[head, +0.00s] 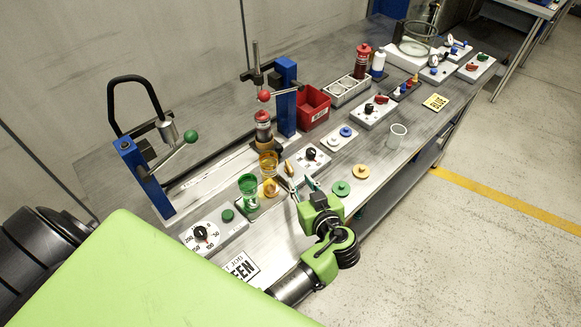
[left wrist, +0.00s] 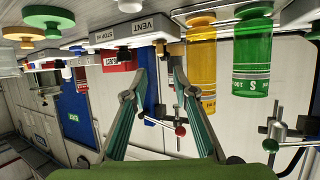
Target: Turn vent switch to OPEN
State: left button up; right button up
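The vent switch is a grey box with a black knob (head: 311,153), in the middle of the bench in the head view. In the left wrist view, which is inverted, the box (left wrist: 128,33) shows its VENT label near the top. I cannot read the knob's setting. My left gripper (head: 298,184) is open and empty, low over the bench on the near side of the vent switch. Its two spread fingers (left wrist: 160,72) show in the left wrist view, just below the box in the picture and apart from it. My right gripper is not in view.
A dial box (head: 201,233) is nearer. A blue press post (head: 287,95) and red bin (head: 313,104) stand behind.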

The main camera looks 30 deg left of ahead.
aim_at(290, 168)
pick_arm(q)
jog(key=x, duration=0.4)
jog(key=shift+w+a+f+b, duration=0.15)
jog(key=shift+a+f+b, duration=0.05)
jog(key=shift+b, duration=0.1)
jog(key=b+x, duration=0.1)
jog(key=x, duration=0.4)
jog(key=shift+w+a, duration=0.1)
jog(key=shift+a+f, duration=0.1)
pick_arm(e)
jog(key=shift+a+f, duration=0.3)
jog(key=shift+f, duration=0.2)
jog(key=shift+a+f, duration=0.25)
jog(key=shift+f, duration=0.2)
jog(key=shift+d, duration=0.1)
